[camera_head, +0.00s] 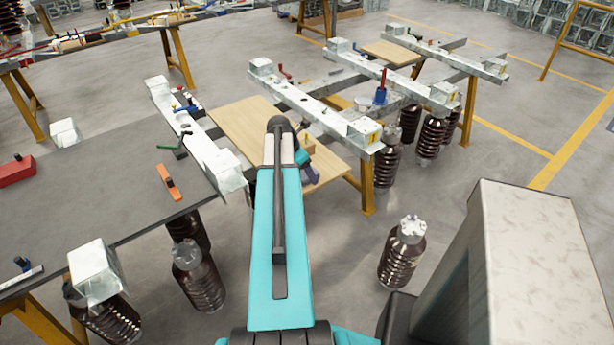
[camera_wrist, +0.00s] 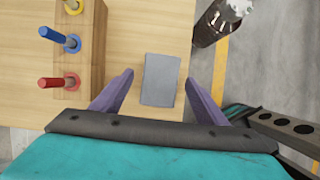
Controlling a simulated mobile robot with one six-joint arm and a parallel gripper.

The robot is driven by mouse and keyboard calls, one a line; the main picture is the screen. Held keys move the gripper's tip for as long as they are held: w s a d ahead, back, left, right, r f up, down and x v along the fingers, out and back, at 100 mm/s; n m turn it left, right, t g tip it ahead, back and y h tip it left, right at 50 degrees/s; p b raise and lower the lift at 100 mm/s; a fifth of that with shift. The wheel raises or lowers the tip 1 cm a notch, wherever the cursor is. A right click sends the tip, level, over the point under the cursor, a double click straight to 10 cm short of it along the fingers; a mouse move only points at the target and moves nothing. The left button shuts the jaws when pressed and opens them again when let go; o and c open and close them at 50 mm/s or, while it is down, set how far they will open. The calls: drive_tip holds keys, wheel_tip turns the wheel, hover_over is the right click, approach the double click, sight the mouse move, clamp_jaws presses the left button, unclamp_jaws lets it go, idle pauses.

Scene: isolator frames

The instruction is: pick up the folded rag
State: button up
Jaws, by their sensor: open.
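The folded rag (camera_wrist: 160,80) is a flat grey rectangle lying on the light wooden board, seen in the wrist view. My gripper (camera_wrist: 158,92) has its two purple fingers spread wide, one on each side of the rag, with a gap to it on both sides. Nothing is held. In the head view my gripper (camera_head: 311,174) is partly hidden behind my teal arm, over the wooden board (camera_head: 242,124). The rag is not visible in the head view.
A wooden block (camera_wrist: 90,45) with red, blue and yellow-collared pegs stands left of the rag. A brown ribbed insulator (camera_wrist: 212,28) stands beyond the board's right edge. Steel frames (camera_head: 310,108) flank the board. A grey table (camera_head: 110,180) with tools lies left.

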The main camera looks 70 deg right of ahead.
idle(0.5)
drive_tip(key=c, duration=1.1)
drive_tip(key=shift+r, duration=0.1)
drive_tip(key=shift+c, duration=0.2)
drive_tip(key=shift+r+b, duration=0.55)
drive_tip(key=shift+r, duration=1.15)
drive_tip(key=s+a+b, duration=0.1)
drive_tip(key=a+b, duration=0.2)
drive_tip(key=a, duration=1)
drive_tip(key=shift+r, duration=0.45)
drive_tip(key=b, duration=0.3)
drive_tip(key=shift+w+a, duration=0.1)
drive_tip(key=b, duration=0.6)
drive_tip(key=shift+a, duration=0.25)
drive_tip(key=a+b, duration=0.1)
drive_tip(key=b, duration=0.4)
